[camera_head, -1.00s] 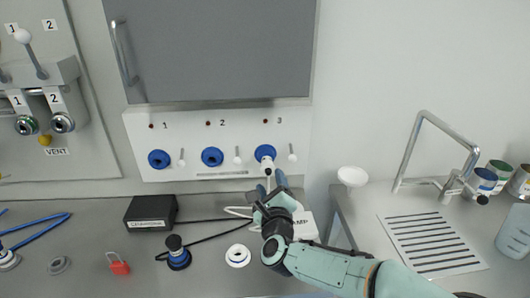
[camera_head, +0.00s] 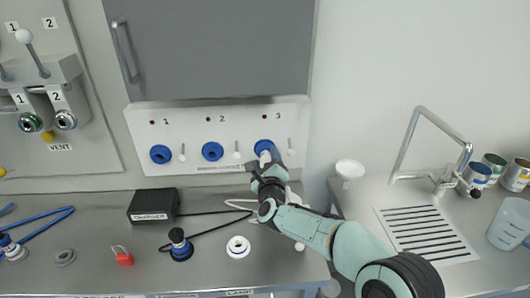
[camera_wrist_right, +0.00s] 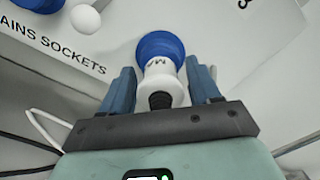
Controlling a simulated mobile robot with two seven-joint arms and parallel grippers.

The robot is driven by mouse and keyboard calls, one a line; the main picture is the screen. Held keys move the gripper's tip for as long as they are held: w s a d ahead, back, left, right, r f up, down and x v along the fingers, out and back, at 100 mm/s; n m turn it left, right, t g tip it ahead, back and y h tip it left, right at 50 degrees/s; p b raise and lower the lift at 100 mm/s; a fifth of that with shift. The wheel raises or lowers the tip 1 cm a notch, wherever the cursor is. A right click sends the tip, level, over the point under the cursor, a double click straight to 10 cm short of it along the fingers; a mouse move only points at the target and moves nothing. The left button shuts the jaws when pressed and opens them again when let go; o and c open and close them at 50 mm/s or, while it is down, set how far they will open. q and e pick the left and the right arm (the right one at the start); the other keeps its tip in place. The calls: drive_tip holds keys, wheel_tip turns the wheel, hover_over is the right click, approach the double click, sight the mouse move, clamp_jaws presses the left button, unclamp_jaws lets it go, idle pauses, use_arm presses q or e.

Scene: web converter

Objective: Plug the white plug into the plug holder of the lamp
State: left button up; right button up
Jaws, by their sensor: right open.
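The white plug (camera_wrist_right: 162,82) sits in the blue socket (camera_wrist_right: 160,45) on the wall panel, under number 3 in the head view. It has a black collar at its near end. My right gripper (camera_wrist_right: 163,72) is open, with one blue finger on each side of the plug. Gaps show between the fingers and the plug. In the head view the gripper mostly hides the plug. A white ring (camera_head: 238,247) lies on the bench, with a label that seems to read LAMP on the front edge below; it looks like the plug holder. My left gripper is out of view.
A white cable (camera_head: 240,205) runs near my arm. A red padlock (camera_head: 122,256) lies further left.

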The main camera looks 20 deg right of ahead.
idle(0.4)
drive_tip(key=shift+b, duration=0.4)
drive_tip(key=shift+s, duration=0.1)
clamp_jaws()
